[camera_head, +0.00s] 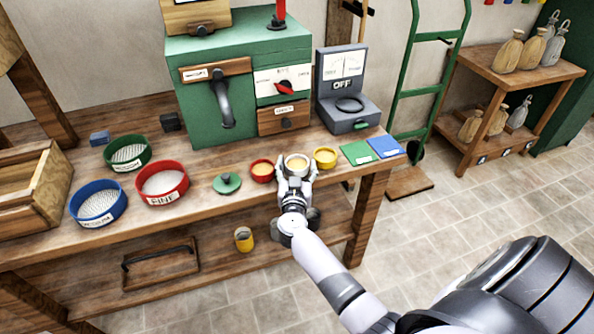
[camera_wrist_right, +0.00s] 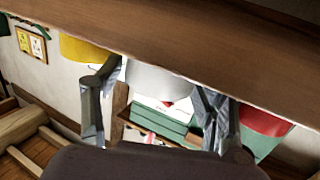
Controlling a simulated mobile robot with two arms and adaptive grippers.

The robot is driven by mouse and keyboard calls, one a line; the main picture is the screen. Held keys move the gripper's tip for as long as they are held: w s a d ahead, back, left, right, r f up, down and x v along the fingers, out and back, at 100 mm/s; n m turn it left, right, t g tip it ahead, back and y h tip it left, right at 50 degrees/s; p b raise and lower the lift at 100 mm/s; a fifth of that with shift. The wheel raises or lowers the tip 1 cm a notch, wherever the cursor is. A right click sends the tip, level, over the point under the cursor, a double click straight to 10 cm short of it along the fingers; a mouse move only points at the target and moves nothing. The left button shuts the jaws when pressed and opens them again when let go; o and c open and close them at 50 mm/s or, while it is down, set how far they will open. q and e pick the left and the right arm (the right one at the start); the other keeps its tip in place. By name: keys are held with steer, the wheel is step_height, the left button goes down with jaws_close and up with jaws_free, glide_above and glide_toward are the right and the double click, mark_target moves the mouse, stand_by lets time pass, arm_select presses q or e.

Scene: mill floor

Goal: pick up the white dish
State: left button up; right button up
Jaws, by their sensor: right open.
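The white dish (camera_head: 297,162) is a small round bowl with yellowish contents, standing near the front edge of the workbench between a red dish (camera_head: 262,171) and a yellow dish (camera_head: 325,158). My right gripper (camera_head: 295,178) is open at the dish, with its fingers on either side of it. In the right wrist view the white dish (camera_wrist_right: 160,82) shows between the two spread fingers (camera_wrist_right: 155,108); I cannot tell whether they touch it. The yellow dish (camera_wrist_right: 85,49) and the red dish (camera_wrist_right: 262,122) flank the fingers there. My left gripper is not in view.
A green lid (camera_head: 227,183) and red sieve (camera_head: 162,184) are to the left on the workbench (camera_head: 225,212). Green and blue cards (camera_head: 371,150) lie to the right. A green machine (camera_head: 215,55) and a scale (camera_head: 348,110) stand behind.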

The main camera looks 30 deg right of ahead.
steer(key=shift+c, duration=0.2)
steer(key=c, duration=0.9)
steer(key=shift+r, duration=0.1)
steer(key=shift+s+r+p, duration=0.1)
steer(key=shift+r+p, duration=4.7)
steer(key=shift+r, duration=5.15)
